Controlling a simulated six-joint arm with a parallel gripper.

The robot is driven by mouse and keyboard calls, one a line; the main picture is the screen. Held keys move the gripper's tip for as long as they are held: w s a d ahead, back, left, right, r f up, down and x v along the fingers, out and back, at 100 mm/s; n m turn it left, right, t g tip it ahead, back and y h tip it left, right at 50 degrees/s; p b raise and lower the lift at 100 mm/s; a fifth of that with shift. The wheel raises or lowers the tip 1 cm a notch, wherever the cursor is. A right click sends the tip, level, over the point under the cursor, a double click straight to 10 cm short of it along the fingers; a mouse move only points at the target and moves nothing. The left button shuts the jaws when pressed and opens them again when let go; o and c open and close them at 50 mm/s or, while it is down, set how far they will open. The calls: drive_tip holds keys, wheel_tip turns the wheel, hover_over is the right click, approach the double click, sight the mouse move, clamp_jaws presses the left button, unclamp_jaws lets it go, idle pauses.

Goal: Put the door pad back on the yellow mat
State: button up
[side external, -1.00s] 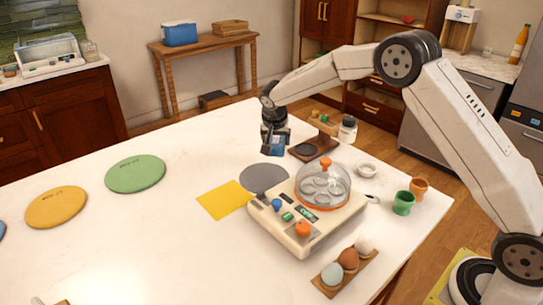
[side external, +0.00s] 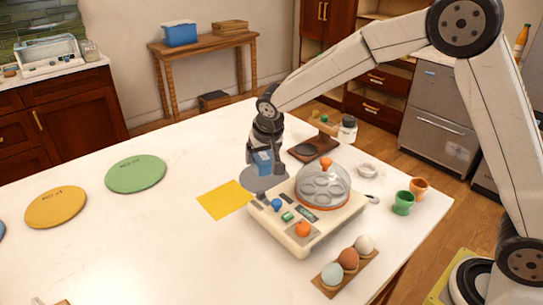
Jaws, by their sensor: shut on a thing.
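The yellow mat (side external: 225,200) lies flat and bare on the white table. My gripper (side external: 264,168) points down above the grey round mat (side external: 258,184), just to the right of and behind the yellow mat. It is shut on a small blue block-like thing (side external: 262,162), which I take to be the door pad. The pad is held between the fingers, and its lower edge overlaps the grey mat in the picture. I cannot tell whether it touches the mat.
The egg cooker (side external: 305,222) with its clear dome (side external: 323,184) stands close to the right of my gripper. Egg cups (side external: 403,203) and an egg rack (side external: 345,270) are to the right. Green (side external: 136,173) and orange (side external: 56,207) round mats lie left.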

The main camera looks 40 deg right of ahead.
drive_tip(key=s+a+r+n+y, duration=0.1)
drive_tip(key=s+a+n, duration=0.2)
drive_tip(key=s, duration=0.3)
drive_tip(key=shift+a+r+t, duration=0.15)
drive_tip(key=shift+a+t, duration=0.15)
drive_tip(key=shift+a, duration=0.55)
approach(223, 195)
drive_tip(key=shift+w+d+f, duration=0.15)
drive_tip(key=shift+w+f, duration=0.8)
drive_tip(key=shift+w, duration=0.1)
drive_tip(key=shift+f, duration=0.1)
drive_tip(key=shift+w+f, duration=0.25)
drive_tip(key=shift+f, duration=1.5)
drive_tip(key=shift+f, duration=0.15)
